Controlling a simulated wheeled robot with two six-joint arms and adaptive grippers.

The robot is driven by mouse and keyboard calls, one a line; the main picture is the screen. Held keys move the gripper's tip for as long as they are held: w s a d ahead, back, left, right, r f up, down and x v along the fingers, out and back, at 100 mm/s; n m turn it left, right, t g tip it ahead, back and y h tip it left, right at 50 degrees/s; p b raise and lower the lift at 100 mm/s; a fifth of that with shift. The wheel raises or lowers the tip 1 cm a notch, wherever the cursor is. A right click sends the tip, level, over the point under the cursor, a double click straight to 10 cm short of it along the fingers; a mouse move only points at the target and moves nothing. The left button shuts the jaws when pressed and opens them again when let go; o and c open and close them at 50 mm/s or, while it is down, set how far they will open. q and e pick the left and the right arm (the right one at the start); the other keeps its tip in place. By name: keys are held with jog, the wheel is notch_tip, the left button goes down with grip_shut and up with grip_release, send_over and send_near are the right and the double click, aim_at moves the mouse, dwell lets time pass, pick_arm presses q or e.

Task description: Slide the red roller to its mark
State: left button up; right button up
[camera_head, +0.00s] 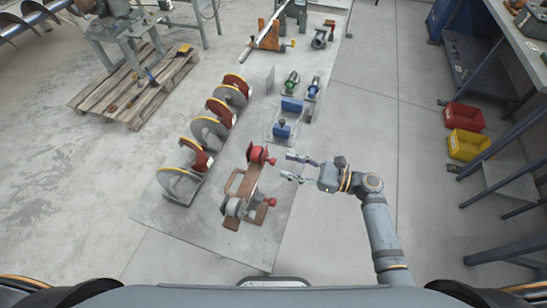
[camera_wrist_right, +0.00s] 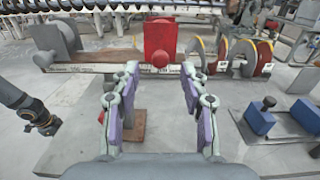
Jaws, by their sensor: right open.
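The red roller (camera_head: 257,153) stands at the far end of a brown wooden rail fixture (camera_head: 247,182) on the grey table. In the right wrist view the red roller (camera_wrist_right: 160,35) is centred, with its round red knob (camera_wrist_right: 160,59) facing me. A pale strip with small marks runs along the rail (camera_wrist_right: 110,68); I cannot tell which mark is meant. My right gripper (camera_head: 287,166) is open, just right of the knob in the head view. In the wrist view its fingers (camera_wrist_right: 160,76) spread either side below the knob, with nothing between them.
A grey roller (camera_head: 236,206) and another red knob (camera_head: 270,202) sit at the fixture's near end. Red and grey discs (camera_head: 202,160) stand along the table's left. Blue blocks (camera_head: 281,130) lie beyond my right gripper. Clear floor lies right of the table.

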aim_at(273, 160)
jog(key=p+x, duration=0.1)
jog(key=x, duration=0.5)
grip_shut()
dwell(0.3)
